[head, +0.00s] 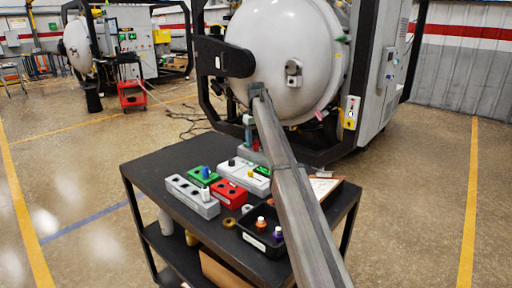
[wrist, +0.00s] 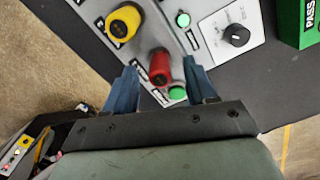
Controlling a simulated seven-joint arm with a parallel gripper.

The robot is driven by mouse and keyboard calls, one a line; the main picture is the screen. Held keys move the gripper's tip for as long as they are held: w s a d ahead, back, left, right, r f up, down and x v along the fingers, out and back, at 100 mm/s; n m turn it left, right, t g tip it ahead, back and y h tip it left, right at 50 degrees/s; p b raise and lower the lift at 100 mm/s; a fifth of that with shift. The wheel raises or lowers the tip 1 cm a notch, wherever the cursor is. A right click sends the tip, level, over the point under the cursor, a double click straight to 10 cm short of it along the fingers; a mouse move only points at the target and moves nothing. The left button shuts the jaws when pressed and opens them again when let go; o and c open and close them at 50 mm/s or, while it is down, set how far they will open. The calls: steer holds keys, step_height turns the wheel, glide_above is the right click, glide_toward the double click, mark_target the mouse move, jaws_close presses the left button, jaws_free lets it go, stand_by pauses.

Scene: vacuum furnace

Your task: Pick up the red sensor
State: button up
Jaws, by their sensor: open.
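The red sensor (wrist: 159,68), a red cylinder with a dark upper end, shows in the wrist view on a grey panel (wrist: 152,35). My gripper (wrist: 161,72) is open, with one blue-grey finger on each side of the red sensor in that picture. I cannot tell whether either finger touches it. In the head view my gripper (head: 249,138) points down at the far edge of the dark cart top. My arm hides much of what lies under it there, and I cannot make out the red sensor for certain.
A yellow sensor (wrist: 123,22) and green buttons (wrist: 183,19) sit close by on the panel. A white box with a black knob (wrist: 236,35) and a green PASS box (wrist: 296,22) lie to the right. The cart (head: 155,165) also carries several blocks and a black tray (head: 263,246). A large furnace (head: 285,50) stands behind.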

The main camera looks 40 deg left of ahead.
steer(key=shift+f, duration=0.55)
jaws_close()
